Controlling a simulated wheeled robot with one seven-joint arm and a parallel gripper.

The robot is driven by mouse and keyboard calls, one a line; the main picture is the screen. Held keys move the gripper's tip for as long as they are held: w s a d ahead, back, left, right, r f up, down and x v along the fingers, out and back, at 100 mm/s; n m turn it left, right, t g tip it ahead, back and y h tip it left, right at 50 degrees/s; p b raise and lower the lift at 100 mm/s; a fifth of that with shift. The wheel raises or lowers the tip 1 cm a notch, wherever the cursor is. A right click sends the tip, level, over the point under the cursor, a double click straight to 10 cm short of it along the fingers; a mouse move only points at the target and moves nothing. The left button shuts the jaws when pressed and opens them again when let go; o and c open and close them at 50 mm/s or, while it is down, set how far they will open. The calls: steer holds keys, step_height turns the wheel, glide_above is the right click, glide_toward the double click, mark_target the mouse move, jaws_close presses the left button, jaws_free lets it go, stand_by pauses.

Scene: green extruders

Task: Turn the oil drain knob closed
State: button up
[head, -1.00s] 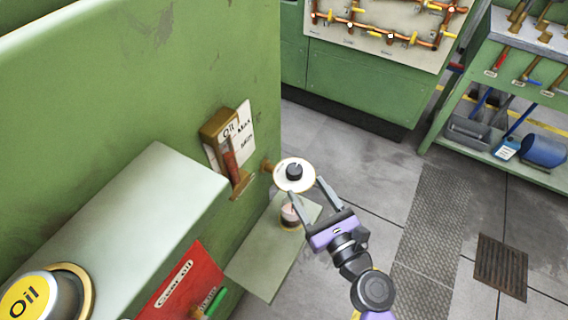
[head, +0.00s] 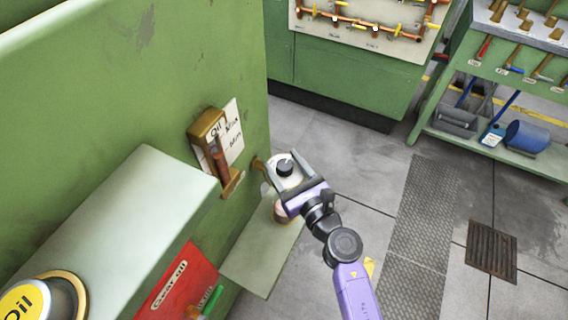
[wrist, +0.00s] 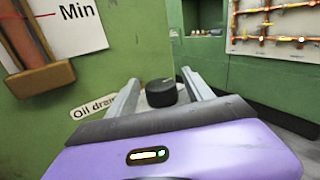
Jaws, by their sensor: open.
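The oil drain knob (head: 285,167) is a black round knob on a pale disc, on a short pipe from the green machine wall. In the wrist view the black knob (wrist: 161,92) sits between my two fingers, near their tips. My gripper (head: 284,169) is open, with one finger on each side of the knob. I cannot tell whether either finger touches it. An "Oil drain" label (wrist: 95,107) on the wall is partly hidden by my left finger.
The oil level gauge (head: 217,150) with Max and Min marks juts from the wall left of the knob. A cup (head: 283,212) stands on a green shelf (head: 253,258) below, partly hidden by my gripper.

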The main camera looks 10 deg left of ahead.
jaws_close()
